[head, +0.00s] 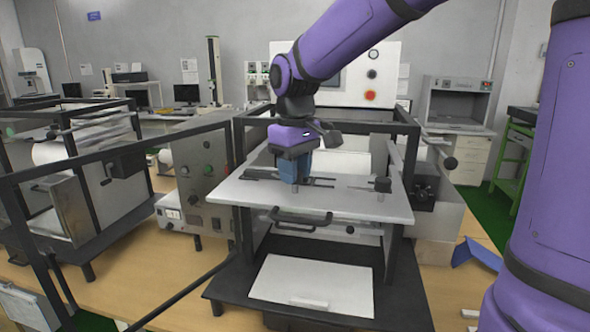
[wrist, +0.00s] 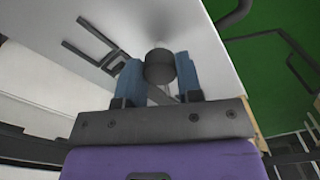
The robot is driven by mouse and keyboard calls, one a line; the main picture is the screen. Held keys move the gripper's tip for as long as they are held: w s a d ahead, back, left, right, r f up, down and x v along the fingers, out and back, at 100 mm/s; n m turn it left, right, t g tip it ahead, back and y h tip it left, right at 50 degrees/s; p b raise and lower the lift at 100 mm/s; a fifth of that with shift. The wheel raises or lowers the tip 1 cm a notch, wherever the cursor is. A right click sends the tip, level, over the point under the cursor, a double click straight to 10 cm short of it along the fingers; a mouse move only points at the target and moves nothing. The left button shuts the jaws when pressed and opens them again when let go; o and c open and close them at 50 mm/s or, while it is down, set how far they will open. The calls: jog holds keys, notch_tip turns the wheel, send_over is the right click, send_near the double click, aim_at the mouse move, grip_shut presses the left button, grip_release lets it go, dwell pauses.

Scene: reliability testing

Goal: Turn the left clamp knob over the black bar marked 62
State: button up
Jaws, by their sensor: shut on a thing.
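My gripper (head: 297,176) has blue fingers and points down over the left part of the grey plate (head: 345,203). In the wrist view its fingers (wrist: 159,78) are closed on both sides of a dark round clamp knob (wrist: 159,65). In the head view the fingers hide most of this left knob; a short light post shows just below them. A black slotted bar (head: 262,175) lies flat on the plate by the gripper, and dark bars also show in the wrist view (wrist: 97,42). The number 62 cannot be read. A second black knob (head: 383,184) stands upright on the right.
A black handle (head: 300,217) sticks out from the plate's front edge. Black frame rails (head: 325,112) surround the fixture. A control box (head: 197,180) stands to the left. A white sheet (head: 312,284) lies on the lower base, and a blue item (head: 478,252) lies on the table at right.

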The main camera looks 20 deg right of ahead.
jog(key=m, duration=1.2)
dwell(0.7)
jog(key=o, duration=0.9)
jog(key=shift+o, duration=0.2)
notch_tip(320, 180, up, 11)
